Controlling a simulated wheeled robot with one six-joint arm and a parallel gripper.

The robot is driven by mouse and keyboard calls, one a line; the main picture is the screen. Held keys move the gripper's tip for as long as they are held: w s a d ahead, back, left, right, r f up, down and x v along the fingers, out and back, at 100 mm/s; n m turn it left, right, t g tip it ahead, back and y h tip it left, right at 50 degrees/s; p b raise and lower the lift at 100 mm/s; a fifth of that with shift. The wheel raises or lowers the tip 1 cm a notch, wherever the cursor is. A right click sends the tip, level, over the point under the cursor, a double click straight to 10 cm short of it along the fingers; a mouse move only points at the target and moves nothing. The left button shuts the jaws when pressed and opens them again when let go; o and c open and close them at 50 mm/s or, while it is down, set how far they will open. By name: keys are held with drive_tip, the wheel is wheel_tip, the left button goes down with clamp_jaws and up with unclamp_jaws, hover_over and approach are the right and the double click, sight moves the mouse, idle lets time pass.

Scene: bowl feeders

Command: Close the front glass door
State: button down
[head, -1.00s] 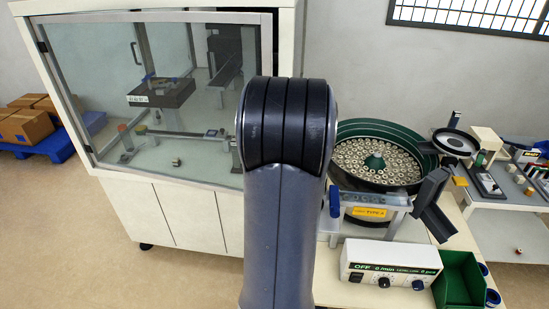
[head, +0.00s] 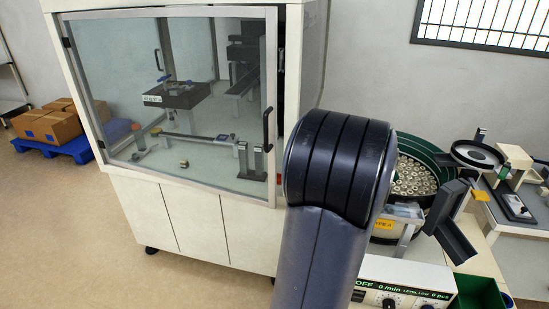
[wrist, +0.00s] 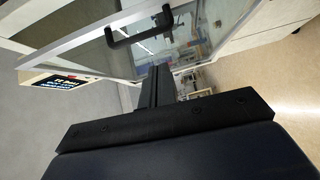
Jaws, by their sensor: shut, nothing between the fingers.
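The front glass door (head: 115,85) is a large pane in a pale frame on the white cabinet (head: 190,222). It stands slightly ajar, with a dark gap beside its right edge. Its black handle (head: 267,130) is on the right side of the frame. In the wrist view the handle (wrist: 140,29) shows near the top, beyond my gripper. My gripper (wrist: 159,72) is shut and empty, pointing toward the door; whether it touches the door I cannot tell. In the head view my own arm hides the gripper.
A bowl feeder (head: 415,178) full of parts stands right of my arm, with a control box (head: 405,280) and a green bin (head: 480,293) in front. Boxes (head: 52,127) on a blue pallet (head: 55,149) lie left. The floor before the cabinet is clear.

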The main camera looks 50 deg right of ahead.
drive_tip(key=w+d+n+y+p, duration=0.1)
drive_tip(key=w+d+p, duration=0.2)
drive_tip(key=w, duration=0.8)
drive_tip(key=shift+w+d+f+t, duration=0.25)
drive_tip(key=shift+d+t, duration=0.15)
drive_tip(key=shift+d, duration=0.1)
drive_tip(key=w+d+r, duration=0.1)
drive_tip(key=w+d, duration=0.2)
drive_tip(key=d, duration=0.9)
drive_tip(key=shift+w, duration=0.4)
